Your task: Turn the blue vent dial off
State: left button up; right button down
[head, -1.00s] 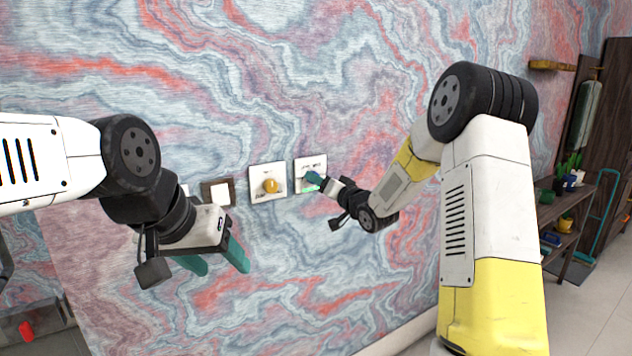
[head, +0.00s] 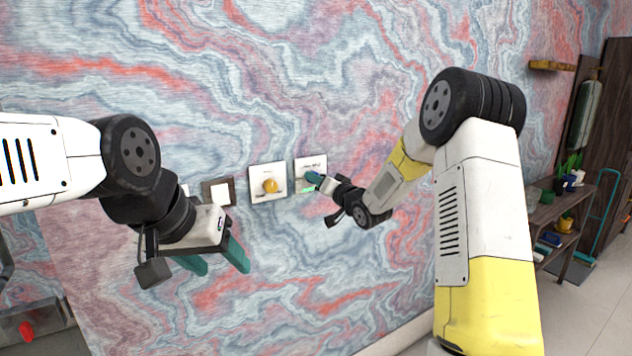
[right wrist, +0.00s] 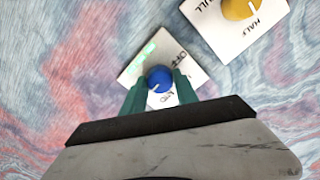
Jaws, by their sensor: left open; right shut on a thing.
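The blue vent dial (right wrist: 159,76) sits on a white wall plate (right wrist: 133,71) in the right wrist view. A white pointer line on it faces the lower lettering; "OFF" is printed at its upper right. A green lit patch (right wrist: 147,52) shows on the plate. My right gripper (right wrist: 158,83) is shut on the dial, one teal finger on each side. In the head view my right gripper (head: 313,178) reaches the plate (head: 310,166) and hides the dial. My left gripper (head: 219,260) is open and empty, in front of the wall at left.
A white plate with a yellow dial (head: 270,186) is just left of the vent plate. Further left is a dark-framed white switch (head: 219,193). A wooden shelf (head: 560,215) with pots stands at the far right. The wall below the plates is clear.

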jog(key=shift+n, duration=0.3)
jog(key=shift+f+n, duration=0.1)
jog(key=shift+n, duration=17.4)
